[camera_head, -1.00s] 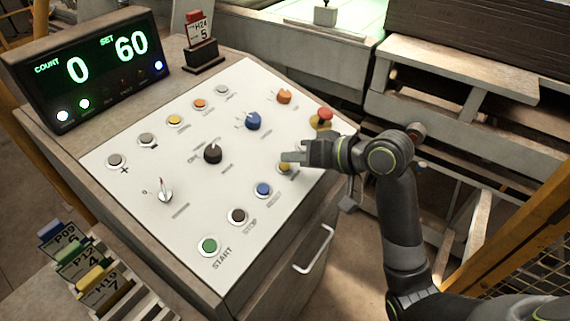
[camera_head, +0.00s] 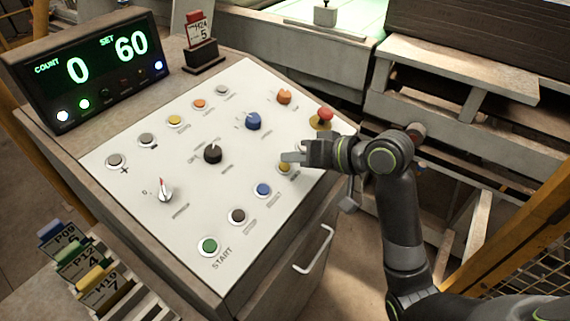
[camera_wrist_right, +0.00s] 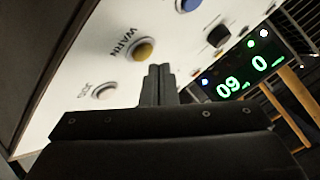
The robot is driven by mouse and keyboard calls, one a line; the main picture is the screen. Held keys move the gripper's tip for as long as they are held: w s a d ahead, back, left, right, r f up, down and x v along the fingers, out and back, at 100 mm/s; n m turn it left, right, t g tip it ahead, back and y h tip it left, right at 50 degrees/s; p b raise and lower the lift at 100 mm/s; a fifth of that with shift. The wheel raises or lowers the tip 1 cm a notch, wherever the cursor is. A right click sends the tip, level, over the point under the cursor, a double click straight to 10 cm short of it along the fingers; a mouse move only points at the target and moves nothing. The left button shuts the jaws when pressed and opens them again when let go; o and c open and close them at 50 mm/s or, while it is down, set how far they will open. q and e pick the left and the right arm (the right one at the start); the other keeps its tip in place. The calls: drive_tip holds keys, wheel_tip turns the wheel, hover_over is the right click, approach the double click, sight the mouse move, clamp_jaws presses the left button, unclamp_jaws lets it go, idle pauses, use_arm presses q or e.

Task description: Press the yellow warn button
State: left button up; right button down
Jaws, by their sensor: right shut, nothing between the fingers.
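The yellow warn button (camera_head: 284,167) sits in the front row of the white sloped panel (camera_head: 200,185), near its right end. In the head view my right gripper partly covers it. In the right wrist view the yellow button (camera_wrist_right: 141,49) shows clearly beside the word WARN. My right gripper (camera_head: 290,157) is shut and empty, its fingertips close to the button. In the wrist view the shut fingertips (camera_wrist_right: 159,70) are just beside the button; I cannot tell whether they touch the panel. My left gripper is not in view.
A blue button (camera_head: 264,189) neighbours the warn button, and a pale button marked JOG (camera_wrist_right: 104,92) lies on its other side. A red mushroom button (camera_head: 325,114) stands behind my right gripper. Another yellow button (camera_head: 175,121) is in the back row. The display (camera_head: 90,65) reads 0 and 60.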

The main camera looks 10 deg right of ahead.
drive_tip(key=shift+f, duration=0.1)
idle(0.3)
drive_tip(key=shift+w+a+f, duration=0.1)
drive_tip(key=shift+f, duration=0.2)
drive_tip(key=shift+f, duration=0.4)
idle(0.6)
drive_tip(key=shift+r, duration=0.1)
drive_tip(key=shift+r+p, duration=0.75)
drive_tip(key=shift+p, duration=0.2)
drive_tip(key=r+p, duration=0.1)
drive_tip(key=p, duration=0.1)
drive_tip(key=r+p, duration=0.1)
drive_tip(key=r, duration=0.1)
drive_tip(key=s+d+r+p, duration=0.1)
drive_tip(key=p, duration=0.1)
drive_tip(key=shift+s+d+r+p, duration=0.1)
drive_tip(key=shift+r+p, duration=0.25)
drive_tip(key=shift+f, duration=0.1)
idle(0.4)
